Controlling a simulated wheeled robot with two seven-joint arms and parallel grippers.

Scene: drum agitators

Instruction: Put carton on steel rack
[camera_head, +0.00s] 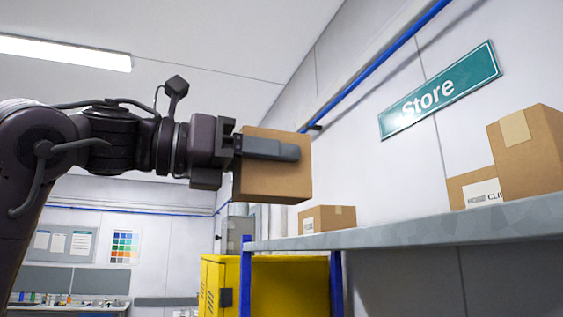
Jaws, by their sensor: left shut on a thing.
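A brown cardboard carton (275,180) is held up in the air in my left gripper (268,148). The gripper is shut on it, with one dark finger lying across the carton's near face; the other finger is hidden. The carton is slightly tilted. The steel rack (420,235) spans the right half, its grey top shelf seen from about its own level and blue posts below. The carton is left of and above the shelf's left end, apart from it. My right gripper is not in view.
On the shelf stand a small carton (327,219) at the left end, a large carton (530,152) and a labelled carton (472,188) at the right. Shelf space between them looks clear. A yellow cabinet (220,285) stands behind the rack's left post. A Store sign (440,90) hangs above.

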